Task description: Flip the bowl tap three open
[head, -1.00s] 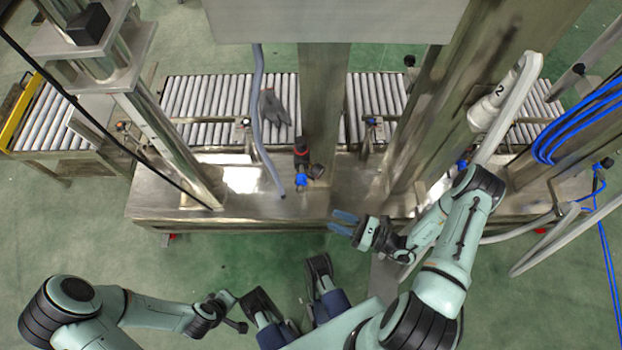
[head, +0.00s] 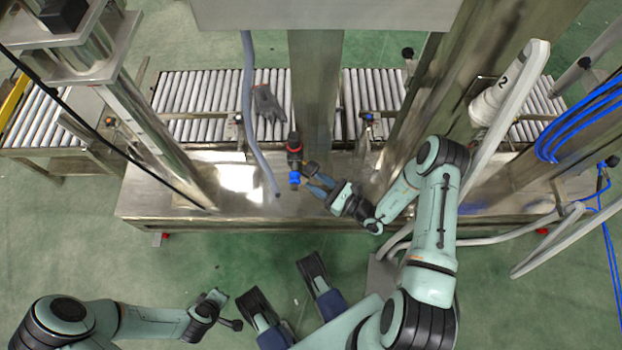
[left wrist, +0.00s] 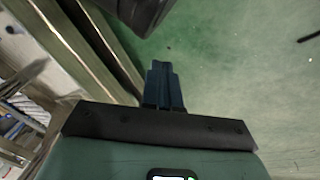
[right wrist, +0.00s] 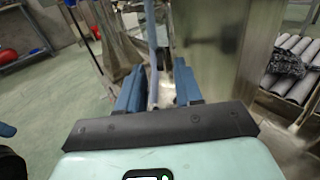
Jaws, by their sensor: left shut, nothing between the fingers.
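A small tap with a red-and-black body and a blue end (head: 294,160) stands on the steel bench, left of the central post in the head view. A dark knob (head: 312,168) sits just right of it; whether it is the tap's handle I cannot tell. My right gripper (head: 316,184) is open, its blue fingers just below and right of the knob; contact cannot be made out. The right wrist view shows the fingers apart (right wrist: 158,90), with a narrow bluish bar beyond them. My left gripper (head: 222,297) is shut and empty, low over the green floor (left wrist: 163,85).
A grey hose (head: 250,110) hangs left of the tap. The central steel post (head: 315,90) rises behind it. A roller conveyor (head: 210,95) with a dark glove (head: 267,103) runs behind. A white tube marked 2 (head: 497,100) and blue hoses (head: 575,130) are at right.

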